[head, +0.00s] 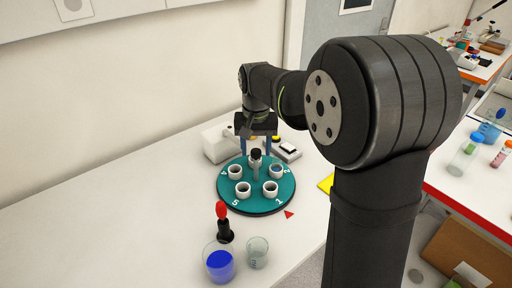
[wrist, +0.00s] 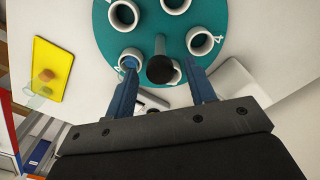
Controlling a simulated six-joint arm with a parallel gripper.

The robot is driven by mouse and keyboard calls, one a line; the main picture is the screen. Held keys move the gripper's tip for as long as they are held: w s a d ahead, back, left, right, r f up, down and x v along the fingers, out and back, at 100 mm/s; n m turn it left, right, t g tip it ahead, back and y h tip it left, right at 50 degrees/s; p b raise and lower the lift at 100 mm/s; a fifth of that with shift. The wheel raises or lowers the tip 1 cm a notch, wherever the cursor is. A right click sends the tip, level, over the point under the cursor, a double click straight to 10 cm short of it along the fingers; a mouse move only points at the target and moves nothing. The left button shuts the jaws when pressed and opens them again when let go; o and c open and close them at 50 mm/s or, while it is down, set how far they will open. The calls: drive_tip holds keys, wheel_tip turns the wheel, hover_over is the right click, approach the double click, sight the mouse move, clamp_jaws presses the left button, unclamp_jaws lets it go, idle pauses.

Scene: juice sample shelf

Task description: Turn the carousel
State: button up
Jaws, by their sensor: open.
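The carousel (head: 257,205) is a round teal disc on the white bench, with white numbers and several white cups around its rim. A dark-topped post (head: 255,160) stands upright on it. In the wrist view the carousel (wrist: 150,35) fills the upper middle, and the post's dark round knob (wrist: 160,69) shows between the fingers. My gripper (wrist: 165,75) is open, its two blue fingers on either side of the knob, with a gap on each side. In the head view my gripper (head: 256,150) is over the carousel's far side. Contact with the knob cannot be told.
A beaker of blue liquid (head: 219,264), an empty glass beaker (head: 257,252) and a red-topped dropper (head: 223,222) stand in front of the carousel. A red triangle (head: 289,214) lies by its rim. A white device (head: 217,143) stands behind. The bench at left is clear.

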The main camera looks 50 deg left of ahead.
drive_tip(key=shift+f, duration=0.15)
clamp_jaws()
